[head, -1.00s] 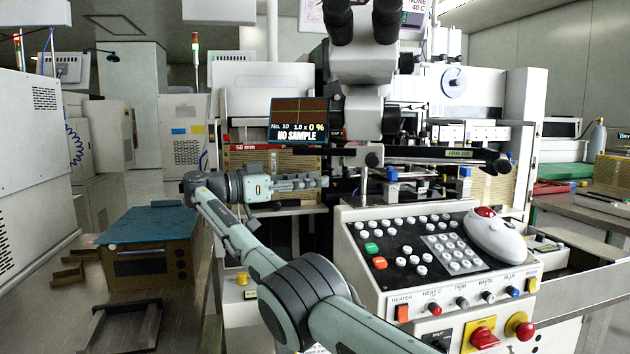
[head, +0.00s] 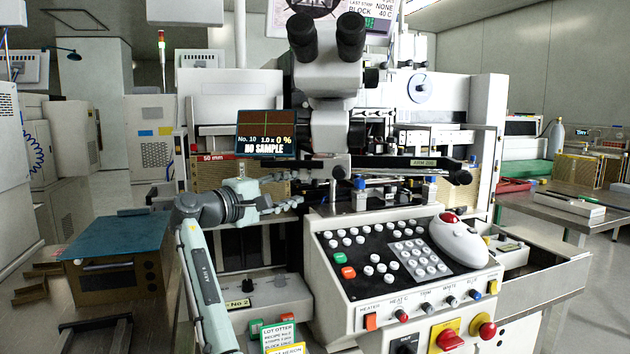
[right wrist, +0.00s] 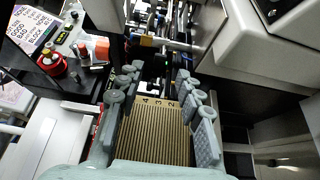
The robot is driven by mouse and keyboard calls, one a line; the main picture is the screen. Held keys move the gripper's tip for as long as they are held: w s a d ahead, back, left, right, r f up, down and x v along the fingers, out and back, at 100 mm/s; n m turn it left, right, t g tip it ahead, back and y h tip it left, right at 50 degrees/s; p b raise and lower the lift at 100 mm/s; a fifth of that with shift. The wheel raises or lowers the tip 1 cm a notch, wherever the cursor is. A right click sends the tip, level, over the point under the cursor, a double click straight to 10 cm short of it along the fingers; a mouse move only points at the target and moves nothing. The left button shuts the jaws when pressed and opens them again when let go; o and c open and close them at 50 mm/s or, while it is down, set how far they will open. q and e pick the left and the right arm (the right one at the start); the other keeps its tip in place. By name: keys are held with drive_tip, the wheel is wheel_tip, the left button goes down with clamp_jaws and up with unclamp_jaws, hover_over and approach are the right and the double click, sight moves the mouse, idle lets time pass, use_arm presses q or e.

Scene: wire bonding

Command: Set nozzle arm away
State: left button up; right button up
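A dark horizontal bar with a black knob at its right end (head: 410,163) runs across the wire bonder below the microscope; it may be the nozzle arm, but I cannot tell for sure. My right gripper (head: 292,203) is in front of the bonder, left of the control panel and below the small screen. It is apart from the bar. In the right wrist view my right gripper (right wrist: 159,75) is open, with nothing between its fingers. A brown slotted magazine (right wrist: 153,135) shows beyond and below the fingers. My left gripper is not in view.
The control panel (head: 388,262) with its white mouse-like controller (head: 460,240) juts out to the right of my right gripper. The microscope (head: 331,95) hangs above. A box with a blue top (head: 115,237) stands at left.

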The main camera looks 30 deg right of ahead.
sight(315, 183)
drive_tip(key=x, duration=0.6)
drive_tip(key=shift+d+p, duration=0.4)
drive_tip(key=shift+w+d, duration=0.2)
drive_tip(key=shift+d, duration=0.25)
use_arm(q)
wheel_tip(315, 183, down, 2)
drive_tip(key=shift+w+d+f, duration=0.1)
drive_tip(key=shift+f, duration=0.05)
use_arm(e)
drive_tip(key=shift+c, duration=1.3)
clamp_jaws()
